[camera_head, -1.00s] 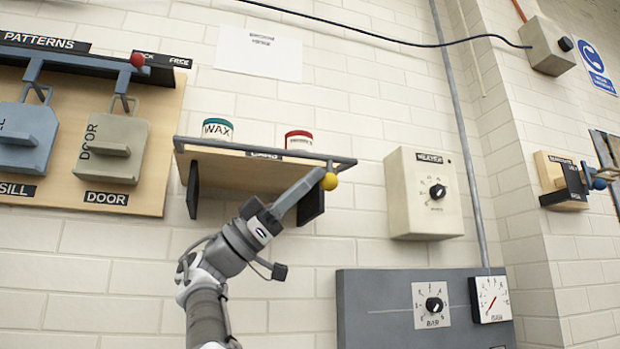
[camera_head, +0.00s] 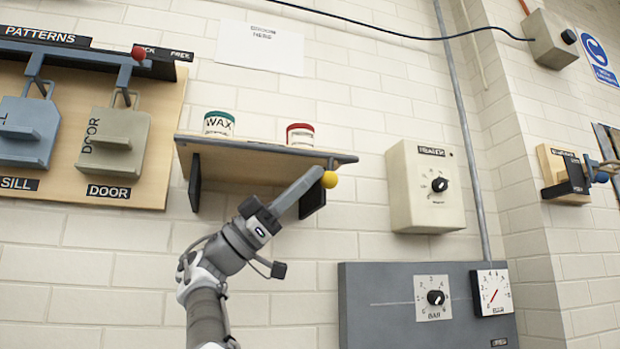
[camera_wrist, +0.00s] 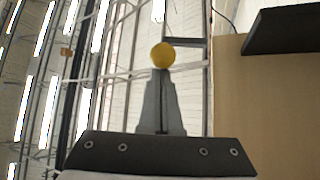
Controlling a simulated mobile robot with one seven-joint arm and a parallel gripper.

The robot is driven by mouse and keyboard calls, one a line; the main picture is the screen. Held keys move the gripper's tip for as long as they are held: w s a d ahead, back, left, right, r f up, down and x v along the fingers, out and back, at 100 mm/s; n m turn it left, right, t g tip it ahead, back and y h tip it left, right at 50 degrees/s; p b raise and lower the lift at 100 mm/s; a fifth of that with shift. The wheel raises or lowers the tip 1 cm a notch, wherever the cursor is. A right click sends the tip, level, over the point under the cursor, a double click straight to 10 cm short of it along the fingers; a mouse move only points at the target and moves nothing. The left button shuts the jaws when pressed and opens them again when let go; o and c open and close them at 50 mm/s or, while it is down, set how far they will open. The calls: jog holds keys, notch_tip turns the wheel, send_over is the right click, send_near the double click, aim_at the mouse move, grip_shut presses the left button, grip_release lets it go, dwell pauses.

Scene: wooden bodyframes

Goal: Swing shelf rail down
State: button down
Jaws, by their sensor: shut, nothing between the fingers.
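The wall shelf (camera_head: 245,165) carries a grey-blue rail (camera_head: 270,149) along its front edge. The rail lies close along that edge, and its right end has a short stub with a yellow ball knob (camera_head: 329,179). My gripper (camera_head: 318,174) is shut, with its tips at the knob's left side. In the wrist view the yellow knob (camera_wrist: 163,55) sits just beyond the closed fingertips (camera_wrist: 162,76), which are not around it. Whether the tips touch it is hard to tell.
A green-lidded WAX tin (camera_head: 219,123) and a red-lidded tin (camera_head: 300,134) stand on the shelf. Dark brackets support it. A beige dial box (camera_head: 425,187) is on the wall to the right, and a grey panel (camera_head: 385,290) is below. Bare wall lies between shelf and panel.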

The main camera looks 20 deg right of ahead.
jog(key=v, duration=1.7)
jog(key=shift+r, duration=0.1)
